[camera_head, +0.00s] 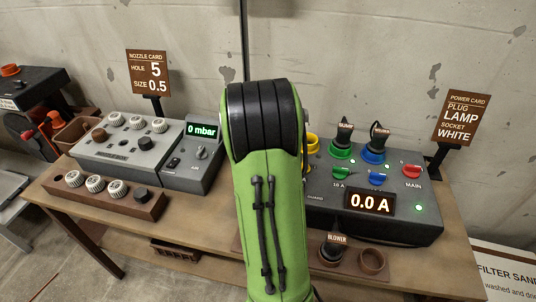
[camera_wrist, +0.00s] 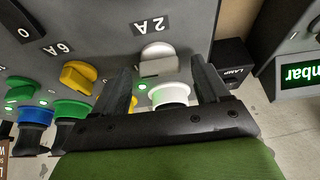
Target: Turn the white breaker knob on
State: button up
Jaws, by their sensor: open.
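The white breaker knob (camera_wrist: 158,62) sits on the grey breaker panel under the "2 A" label in the wrist view. Its grip bar looks crosswise in that view. A white socket (camera_wrist: 171,96) is just beside it, and a small green light (camera_wrist: 142,87) glows between them. My gripper (camera_wrist: 165,82) is open, one finger on each side of the knob and socket. I cannot tell whether either finger touches the knob. In the head view my green arm hides the knob and the white socket; the panel (camera_head: 428,228) shows to its right.
A yellow knob (camera_wrist: 78,77) lies beside one finger. Plugs stand in the green socket (camera_head: 341,152) and blue socket (camera_head: 373,155). A red MAIN knob (camera_head: 412,171) is at the right. A display (camera_head: 370,202) reads 0.0 A. A dark LAMP plug (camera_wrist: 233,72) is near the other finger.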

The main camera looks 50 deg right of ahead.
jog(key=p+v, duration=0.4)
jog(key=v, duration=1.1)
jog(key=shift+r, duration=0.4)
jog(key=shift+a, duration=0.1)
